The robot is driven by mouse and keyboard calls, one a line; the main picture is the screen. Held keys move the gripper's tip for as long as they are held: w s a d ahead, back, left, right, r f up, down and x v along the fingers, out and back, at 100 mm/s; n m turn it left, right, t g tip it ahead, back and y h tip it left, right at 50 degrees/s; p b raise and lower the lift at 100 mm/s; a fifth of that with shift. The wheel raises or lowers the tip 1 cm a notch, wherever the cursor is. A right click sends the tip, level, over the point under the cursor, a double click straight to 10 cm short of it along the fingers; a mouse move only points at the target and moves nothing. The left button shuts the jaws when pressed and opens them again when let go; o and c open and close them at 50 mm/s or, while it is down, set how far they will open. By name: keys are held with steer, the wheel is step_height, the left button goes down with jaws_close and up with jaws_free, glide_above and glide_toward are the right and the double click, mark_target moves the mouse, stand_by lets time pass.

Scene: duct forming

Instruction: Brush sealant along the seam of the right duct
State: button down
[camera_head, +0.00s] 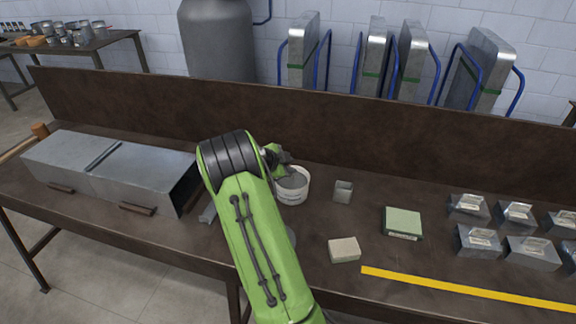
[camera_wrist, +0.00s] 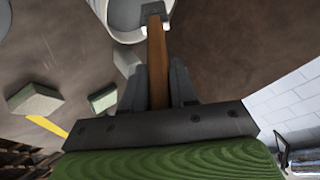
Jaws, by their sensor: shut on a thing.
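A long grey sheet-metal duct lies at the left of the bench in the head view. Its right section (camera_head: 145,180) has a dark open end, and a raised strip (camera_head: 103,155) runs across the top between the sections. My gripper (camera_head: 275,160) is mostly hidden behind my arm there, beside a white bucket (camera_head: 292,187). In the wrist view, my gripper (camera_wrist: 158,88) is shut on a brush (camera_wrist: 157,55) by its wooden handle. The brush's grey end reaches over the white bucket (camera_wrist: 104,10); its bristles are out of sight, so contact with the sealant cannot be told.
A small metal cup (camera_head: 343,191), a green box (camera_head: 402,223) and a beige block (camera_head: 344,250) stand right of the bucket. Several metal fittings (camera_head: 515,215) fill the right side, behind a yellow strip (camera_head: 465,290). A low back panel (camera_head: 330,130) edges the bench.

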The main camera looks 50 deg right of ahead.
steer(key=shift+f+b, duration=0.6)
steer(key=shift+b, duration=0.1)
stand_by(0.5)
stand_by(0.5)
steer(key=shift+r+p, duration=1.3)
steer(key=shift+r, duration=2.3)
